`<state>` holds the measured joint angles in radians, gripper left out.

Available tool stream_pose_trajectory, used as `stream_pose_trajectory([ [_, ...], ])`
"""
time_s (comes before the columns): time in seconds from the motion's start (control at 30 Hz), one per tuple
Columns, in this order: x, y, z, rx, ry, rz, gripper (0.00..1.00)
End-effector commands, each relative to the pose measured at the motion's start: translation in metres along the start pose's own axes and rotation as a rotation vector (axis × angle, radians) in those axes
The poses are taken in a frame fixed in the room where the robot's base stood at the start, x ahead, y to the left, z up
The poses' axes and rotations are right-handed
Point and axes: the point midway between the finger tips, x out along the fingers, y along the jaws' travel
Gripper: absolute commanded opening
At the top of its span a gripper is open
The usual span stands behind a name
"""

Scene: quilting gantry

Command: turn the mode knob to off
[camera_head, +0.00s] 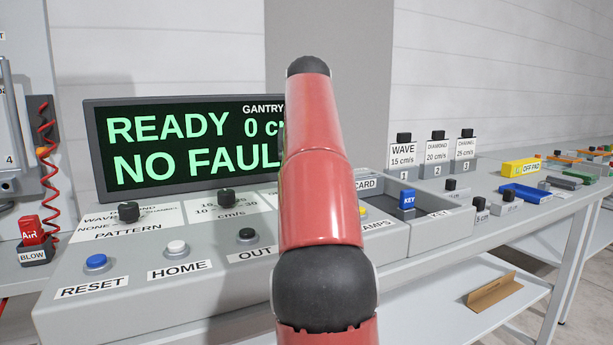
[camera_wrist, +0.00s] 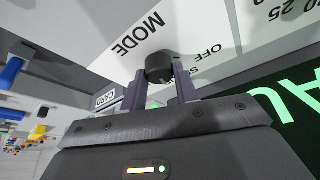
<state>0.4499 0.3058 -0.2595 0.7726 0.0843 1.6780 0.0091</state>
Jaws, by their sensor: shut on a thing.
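The mode knob (camera_wrist: 158,68) is a small black knob on a pale panel in the wrist view. The labels MODE and OFF are printed beside it. My gripper (camera_wrist: 160,78) has one finger on each side of the knob and is shut on it. The knob's pointer is too dark and small to read, so I cannot tell its setting. In the head view my red arm hides the knob and my gripper. The display (camera_head: 190,145) reads READY, 0 cm and NO FAUL, with its right end behind my arm.
On the console are a pattern knob (camera_head: 129,212), a speed knob (camera_head: 227,197), and blue RESET (camera_head: 96,262), white HOME (camera_head: 177,247) and black OUT (camera_head: 246,235) buttons. A blue key (camera_head: 407,199) stands right of my arm. Labelled blocks (camera_head: 438,152) and small parts lie further right.

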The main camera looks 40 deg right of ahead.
Motion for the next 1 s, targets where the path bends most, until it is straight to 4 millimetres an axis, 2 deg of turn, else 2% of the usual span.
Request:
stream_pose_trajectory([
  [0.6,0.0003,0.0038,-0.0012,-0.535,0.000,-0.223,0.07],
  [1.0,0.0009,0.0044,-0.0020,-0.797,0.001,-0.331,0.07],
])
